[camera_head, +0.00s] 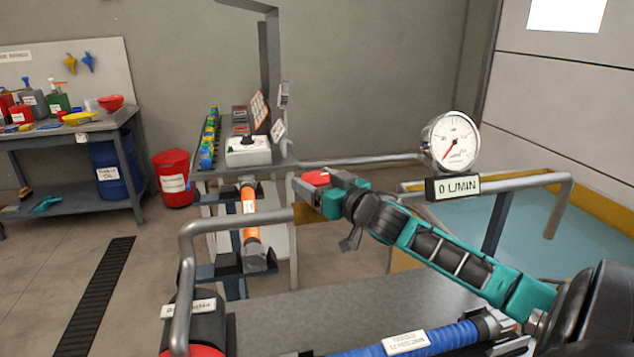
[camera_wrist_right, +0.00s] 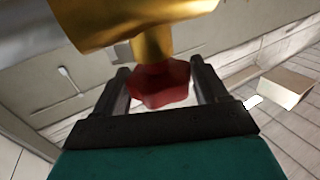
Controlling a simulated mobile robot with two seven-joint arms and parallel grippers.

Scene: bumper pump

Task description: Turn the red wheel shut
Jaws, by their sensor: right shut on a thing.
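The red wheel (camera_wrist_right: 160,84) sits below a brass-coloured valve body (camera_wrist_right: 140,20) in the right wrist view. My right gripper (camera_wrist_right: 164,88) has one dark finger on each side of the wheel and is shut on it. In the head view a red part of the wheel (camera_head: 316,178) shows at the tip of my right gripper (camera_head: 308,190), whose teal arm comes in from the right. The gripper hides most of the wheel there. My left gripper is not in view.
A round gauge (camera_head: 451,143) stands above a display (camera_head: 453,187) reading 0 L/MIN. Grey pipe rails (camera_head: 186,255) and a blue hose (camera_head: 440,338) are close in front. A control box (camera_head: 247,150) stands behind the wheel. A workbench (camera_head: 75,126) is at the far left.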

